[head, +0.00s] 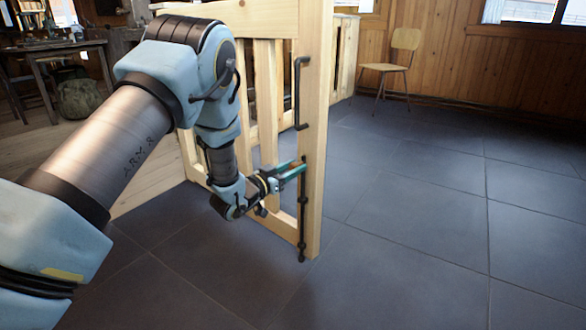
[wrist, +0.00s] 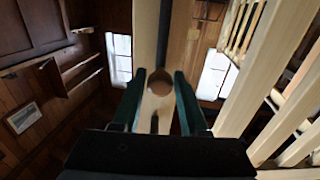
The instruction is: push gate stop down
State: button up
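The gate stop (head: 303,215) is a thin dark rod standing upright along the front edge of the wooden gate post (head: 314,120). Its lower end is near the floor tiles. My gripper (head: 300,167) is level with the rod's upper part, its teal fingers pointing right at the post. In the wrist view, my gripper (wrist: 161,72) has its fingertips on either side of a round brown knob (wrist: 160,83) in front of the post. The fingers are apart, but whether they touch the knob is unclear. The knob is mostly hidden in the head view.
A dark handle (head: 297,92) is fixed on the post above the gripper. Slatted gate bars (head: 268,100) stand behind my arm. The tiled floor (head: 430,210) to the right is clear. A chair (head: 391,65) stands at the far wall, and a table (head: 60,52) at the left.

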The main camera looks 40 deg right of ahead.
grip_shut()
dwell(1.0)
